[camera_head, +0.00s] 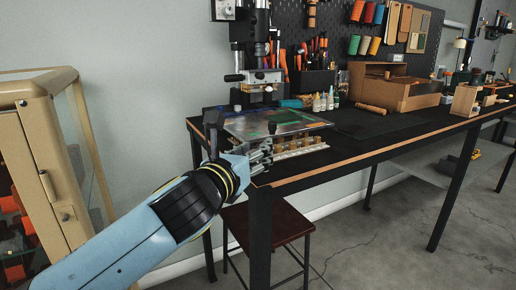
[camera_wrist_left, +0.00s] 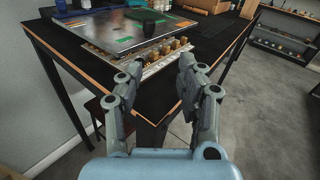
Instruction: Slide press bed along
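The stamping press (camera_head: 258,60) stands at the back left of the black workbench. Its flat press bed (camera_head: 290,122), a shiny plate, extends toward the front of the bench. The plate also shows in the left wrist view (camera_wrist_left: 110,32), with a dark knob-like piece (camera_wrist_left: 147,21) on it. My left gripper (camera_head: 268,152) is at the bench's front left corner, near the plate's front edge. In the left wrist view its fingers (camera_wrist_left: 158,82) are spread apart with nothing between them. My right gripper is in neither view.
A row of small wooden-topped pieces on a light strip (camera_head: 298,147) lies just in front of the plate. A dark mat (camera_head: 375,122), small bottles (camera_head: 325,101) and a wooden box (camera_head: 395,90) are to the right. A stool (camera_head: 268,223) stands below, and a beige cabinet (camera_head: 40,150) is at the left.

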